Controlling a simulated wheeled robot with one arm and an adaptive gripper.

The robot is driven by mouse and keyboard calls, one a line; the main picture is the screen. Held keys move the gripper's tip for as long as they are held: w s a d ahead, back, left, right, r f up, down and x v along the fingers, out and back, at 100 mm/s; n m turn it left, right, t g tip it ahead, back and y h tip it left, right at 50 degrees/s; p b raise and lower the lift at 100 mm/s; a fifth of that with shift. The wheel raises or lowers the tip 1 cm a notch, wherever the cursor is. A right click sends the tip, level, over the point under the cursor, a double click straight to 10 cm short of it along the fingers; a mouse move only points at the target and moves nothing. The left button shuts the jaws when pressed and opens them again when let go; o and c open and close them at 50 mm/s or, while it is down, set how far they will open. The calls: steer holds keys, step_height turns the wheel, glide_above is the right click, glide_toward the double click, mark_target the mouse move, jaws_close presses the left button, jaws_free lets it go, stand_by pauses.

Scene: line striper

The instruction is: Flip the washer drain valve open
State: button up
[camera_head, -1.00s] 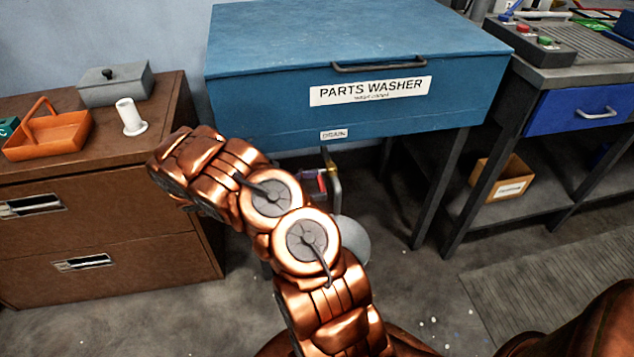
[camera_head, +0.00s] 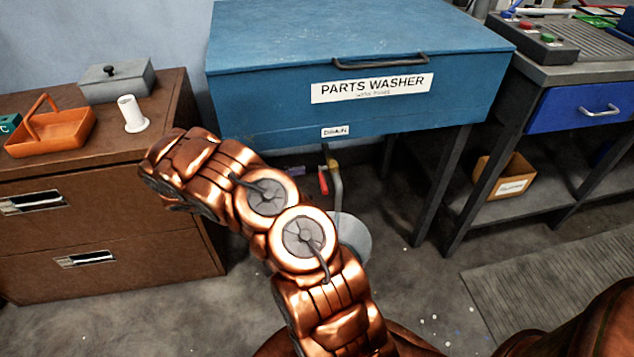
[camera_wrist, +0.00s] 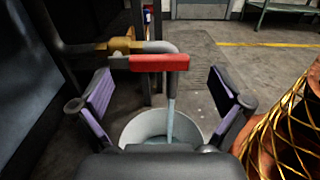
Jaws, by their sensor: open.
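The drain valve has a brass body (camera_wrist: 122,45) on a grey pipe and a red lever (camera_wrist: 158,63), seen in the wrist view. The lever lies crosswise to the picture, over the downturned spout. A pale bluish stream seems to run from the spout into a bucket (camera_wrist: 136,128). In the head view the red lever (camera_head: 323,181) shows below the DRAIN label (camera_head: 335,132). My gripper (camera_wrist: 160,92) is open, its purple-padded fingers left and right of the spout area. Nothing is between the pads in grasp, and the lever appears clear of them.
The blue parts washer (camera_head: 290,105) stands above the valve on dark legs. A brown cabinet (camera_head: 120,220) is left of my arm. A workbench with a blue drawer (camera_head: 585,105) is at right. Open floor lies in front.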

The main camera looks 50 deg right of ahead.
steer(key=v, duration=0.7)
steer(key=shift+w+a, duration=0.2)
steer(key=shift+a, duration=0.15)
steer(key=s+a+r+m+t+y, duration=0.1)
steer(key=s+a+r+m+y, duration=0.25)
steer(key=s+r, duration=0.25)
steer(key=s+a+r+m+t+y, duration=0.1)
steer(key=s+a+r+m+y, duration=0.1)
steer(key=s+r+m+y, duration=0.3)
steer(key=s+a+r+m+t+y, duration=0.1)
steer(key=s+a+r+t+y, duration=0.15)
steer(key=s+a, duration=0.55)
steer(key=s+a+r+m+t+y, duration=0.1)
steer(key=s+a+t+y, duration=0.3)
steer(key=a, duration=0.6)
step_height(320, 180, up, 24)
steer(key=s+p, duration=0.2)
steer(key=p, duration=2.1)
steer(key=shift+s+t+h, duration=0.25)
steer(key=shift+t+h, duration=0.1)
steer(key=shift+h, duration=0.05)
